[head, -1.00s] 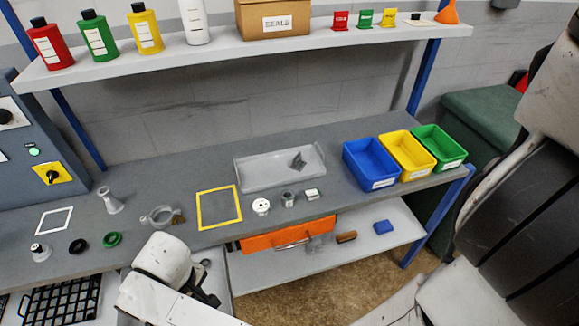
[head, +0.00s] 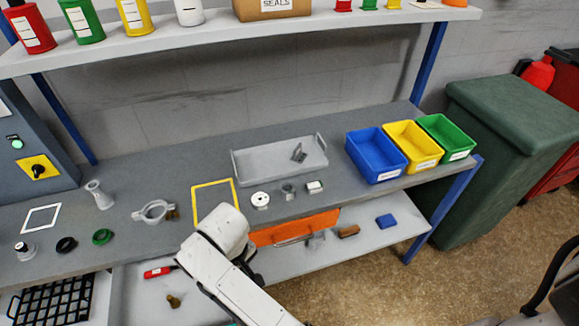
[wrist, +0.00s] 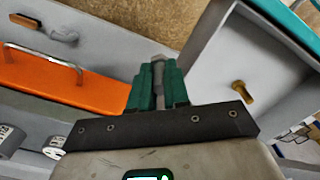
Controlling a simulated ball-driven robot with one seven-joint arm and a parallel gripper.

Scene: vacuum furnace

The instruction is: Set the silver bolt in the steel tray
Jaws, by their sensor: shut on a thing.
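The silver bolt (wrist: 158,72) is a grey metal bolt held upright in the picture between the green fingers of my gripper (wrist: 157,85) in the wrist view. My gripper is shut on it. In the head view my own arm hides the bolt and most of the gripper, low in front of the bench. The steel tray (head: 250,174) is a shallow grey tray with end handles on the bench, behind and right of my arm. A dark grey bracket (head: 298,153) lies in its right part; the rest of its floor looks bare.
An open drawer (head: 137,284) holds a red-handled tool (head: 160,271) and a brass bolt (head: 174,300). A yellow frame (head: 197,210) and several small parts lie before the tray. Blue (head: 366,166), yellow (head: 424,157) and green (head: 458,147) bins stand right. A shelf (head: 230,36) runs above.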

